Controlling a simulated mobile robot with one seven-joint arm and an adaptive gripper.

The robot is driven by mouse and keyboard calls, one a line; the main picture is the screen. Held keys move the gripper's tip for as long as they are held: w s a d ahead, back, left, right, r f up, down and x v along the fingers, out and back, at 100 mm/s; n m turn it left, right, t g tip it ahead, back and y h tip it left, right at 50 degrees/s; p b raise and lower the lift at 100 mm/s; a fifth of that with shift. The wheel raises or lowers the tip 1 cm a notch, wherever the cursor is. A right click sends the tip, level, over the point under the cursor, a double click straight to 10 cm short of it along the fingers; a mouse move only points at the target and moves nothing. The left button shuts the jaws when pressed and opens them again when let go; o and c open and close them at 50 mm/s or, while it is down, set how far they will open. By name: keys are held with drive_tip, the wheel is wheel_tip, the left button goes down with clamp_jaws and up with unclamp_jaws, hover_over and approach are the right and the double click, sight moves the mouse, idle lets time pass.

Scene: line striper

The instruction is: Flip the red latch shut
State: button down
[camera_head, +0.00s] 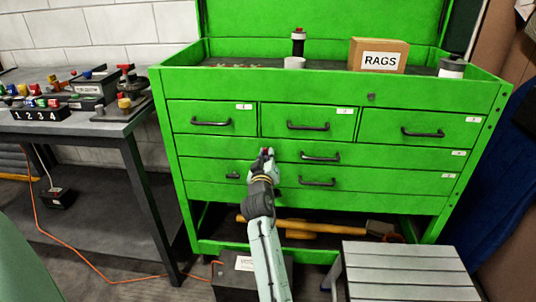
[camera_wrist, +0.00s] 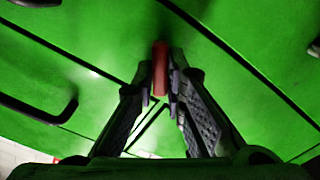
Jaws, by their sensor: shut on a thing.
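The red latch (camera_wrist: 160,72) is a short red bar against the green cabinet front in the wrist view. My gripper (camera_wrist: 161,92) has its two fingertips on either side of the bar, closed on it. In the head view my gripper (camera_head: 266,153) is at the middle of the green tool cabinet (camera_head: 340,91), at the drawer fronts left of the centre handles. Only a speck of red shows there between the fingers. The latch's base is hard to make out, and I cannot tell its exact angle.
Black drawer handles stick out nearby, one (camera_head: 320,157) just right of my gripper. A grey slatted step (camera_head: 408,270) stands at front right. A dark workbench (camera_head: 95,127) with switches is at left. An orange cord (camera_head: 70,243) runs over the floor. A hammer (camera_head: 340,228) lies on the lower shelf.

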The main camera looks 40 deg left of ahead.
drive_tip(key=n+p, duration=0.4)
drive_tip(key=n, duration=0.7)
drive_tip(key=shift+a+f+p, duration=0.1)
drive_tip(key=shift+f+p, duration=0.05)
drive_tip(key=shift+p, duration=0.2)
drive_tip(key=shift+n, duration=0.3)
drive_tip(key=c, duration=1.6)
unclamp_jaws()
drive_tip(key=shift+c, duration=0.2)
drive_tip(key=v, duration=1.2)
drive_tip(key=shift+s, duration=0.1)
